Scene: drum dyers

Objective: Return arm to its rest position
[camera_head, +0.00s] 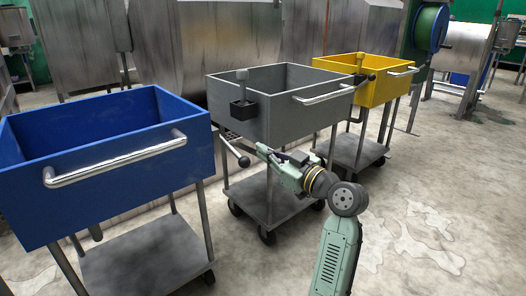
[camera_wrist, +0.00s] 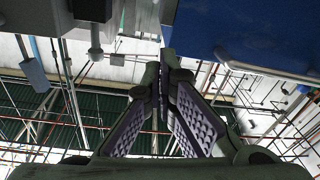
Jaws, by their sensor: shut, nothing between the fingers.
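My arm (camera_head: 338,250) reaches up from the bottom of the head view and bends left at the elbow. My gripper (camera_head: 262,149) is in front of the grey cart's tub, below its rim. In the wrist view my gripper (camera_wrist: 165,62) has its two ridged fingers together at the tips, with nothing seen between them. A lever with a black ball knob (camera_head: 243,161) shows just left of the gripper in the head view. Whether they touch cannot be told.
The grey cart (camera_head: 290,125) stands behind my gripper, the blue cart (camera_head: 100,190) left, the yellow cart (camera_head: 375,95) behind right. A blue surface (camera_wrist: 250,35) fills the wrist view's upper right. Steel machines line the back. Concrete floor (camera_head: 460,190) on the right is clear.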

